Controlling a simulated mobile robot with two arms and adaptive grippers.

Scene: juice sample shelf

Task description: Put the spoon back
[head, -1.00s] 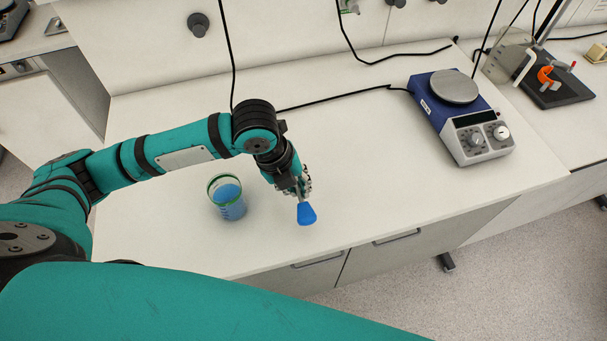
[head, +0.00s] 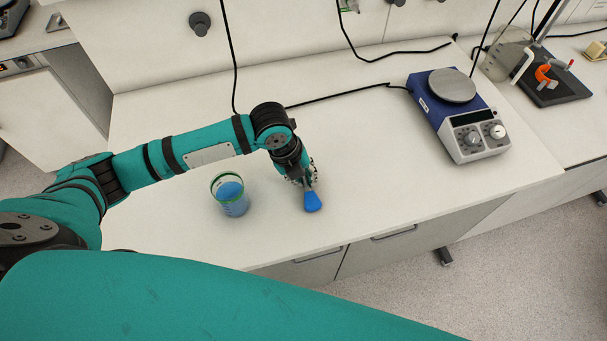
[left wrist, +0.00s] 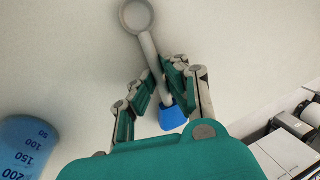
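The spoon has a pale round bowl and a blue handle end (head: 312,202). In the left wrist view its bowl (left wrist: 136,15) points up and away, and its grey shaft runs between the fingers. My left gripper (head: 303,180) points down at the bench top; the fingers lie close on both sides of the shaft and look shut on it. In the left wrist view the gripper (left wrist: 158,75) also shows the blue end near its palm. Whether the spoon touches the bench is unclear. My right gripper is not in view.
A beaker of blue liquid (head: 231,196) stands on the bench left of the gripper. A blue and white hotplate stirrer (head: 459,115) stands at the right. Black cables (head: 340,98) cross the back. The bench (head: 370,160) between spoon and stirrer is clear.

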